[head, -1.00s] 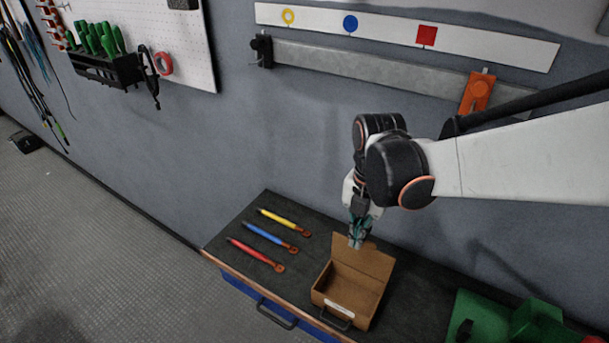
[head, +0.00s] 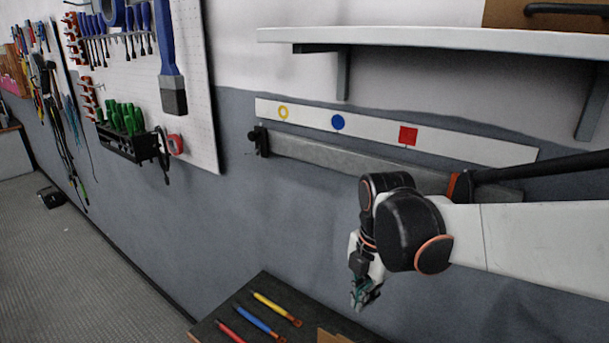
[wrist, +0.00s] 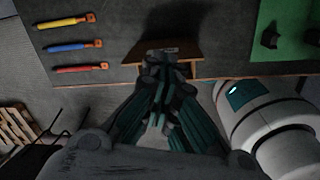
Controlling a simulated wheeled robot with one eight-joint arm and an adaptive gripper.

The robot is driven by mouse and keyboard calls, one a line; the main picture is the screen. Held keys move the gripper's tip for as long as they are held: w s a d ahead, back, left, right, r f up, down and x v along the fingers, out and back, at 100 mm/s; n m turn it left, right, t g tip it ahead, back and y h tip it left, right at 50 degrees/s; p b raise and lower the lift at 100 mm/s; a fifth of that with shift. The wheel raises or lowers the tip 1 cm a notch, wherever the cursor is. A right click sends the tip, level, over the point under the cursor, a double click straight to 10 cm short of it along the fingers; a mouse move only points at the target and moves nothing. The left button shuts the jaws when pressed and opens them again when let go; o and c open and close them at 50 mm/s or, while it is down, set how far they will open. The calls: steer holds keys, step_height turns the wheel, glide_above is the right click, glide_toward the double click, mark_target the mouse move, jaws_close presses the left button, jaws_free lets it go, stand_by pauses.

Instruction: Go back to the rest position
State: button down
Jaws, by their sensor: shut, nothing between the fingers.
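My gripper (head: 366,296) hangs pointing down in front of the grey wall, above the right part of the workbench. Its fingers are together with nothing between them. In the wrist view my gripper (wrist: 168,62) covers part of an open cardboard box (wrist: 188,50) on the bench. In the head view only the top edge of the box (head: 334,337) shows at the bottom. My arm is bent and reaches in from the right.
Yellow (head: 272,306), blue (head: 255,320) and red (head: 230,333) handled tools lie side by side on the dark workbench (head: 265,284). A marked strip (head: 370,124), a grey rail (head: 330,158) and a shelf (head: 440,38) are on the wall.

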steer(key=s+d+f+m+t+b, duration=0.3)
steer(key=s+f+m+b, duration=0.2)
steer(key=m, duration=0.7)
steer(key=s+d+f+m+t+b, duration=0.3)
steer(key=s+f+m+b, duration=0.2)
steer(key=m+b, duration=0.3)
steer(key=m, duration=0.4)
steer(key=shift+s+f+m, duration=0.15)
steer(key=shift+s+m, duration=0.15)
steer(key=shift+s, duration=0.05)
